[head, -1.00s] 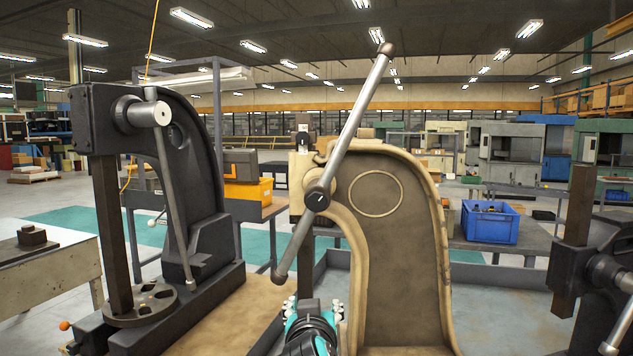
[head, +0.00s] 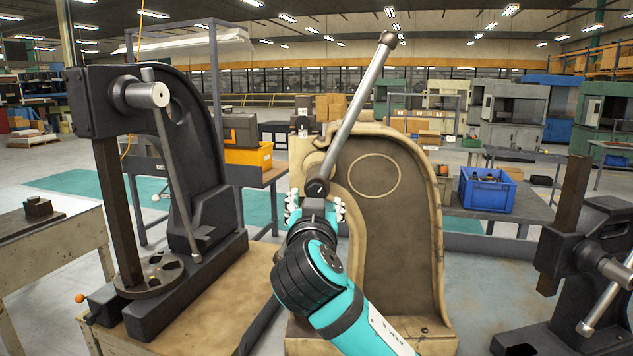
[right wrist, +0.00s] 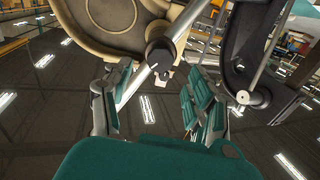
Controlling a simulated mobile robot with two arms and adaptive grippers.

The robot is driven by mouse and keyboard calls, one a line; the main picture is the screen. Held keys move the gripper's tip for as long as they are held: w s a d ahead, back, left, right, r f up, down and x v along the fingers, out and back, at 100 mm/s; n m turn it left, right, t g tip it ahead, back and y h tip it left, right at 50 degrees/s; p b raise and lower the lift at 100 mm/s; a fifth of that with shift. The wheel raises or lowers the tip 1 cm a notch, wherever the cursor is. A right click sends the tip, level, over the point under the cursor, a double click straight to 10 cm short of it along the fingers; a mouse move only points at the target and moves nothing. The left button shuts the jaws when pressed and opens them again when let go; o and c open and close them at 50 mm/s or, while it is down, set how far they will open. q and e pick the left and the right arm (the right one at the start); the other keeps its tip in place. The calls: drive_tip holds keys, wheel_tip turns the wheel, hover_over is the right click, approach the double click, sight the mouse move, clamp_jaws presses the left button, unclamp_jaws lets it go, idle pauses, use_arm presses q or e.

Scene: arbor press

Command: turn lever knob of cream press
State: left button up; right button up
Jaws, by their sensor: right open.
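The cream press (head: 412,225) stands in the middle of the head view. Its steel lever (head: 355,110) slants up to the right, ending in a dark tip (head: 388,40). A dark round knob (head: 317,189) sits at the lever's hub; it also shows in the right wrist view (right wrist: 160,53), where the scene looks upside down. My right gripper (head: 315,207) is in front of the hub. In the wrist view its fingers (right wrist: 156,100) are spread apart, with the knob beyond the gap between them. The lever's lower part is hidden behind my arm. My left gripper is not in view.
A black press (head: 185,170) stands close on the left and another dark press (head: 595,265) at the right edge. A blue bin (head: 487,190) sits on a bench behind. A bare wooden bench top (head: 245,290) lies between the black and cream presses.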

sight(316, 194)
drive_tip(key=w+p, duration=0.2)
drive_tip(key=w, duration=0.4)
drive_tip(key=shift+d, duration=0.1)
drive_tip(key=shift+s, duration=0.1)
drive_tip(key=c, duration=1.1)
drive_tip(key=shift+c, duration=0.2)
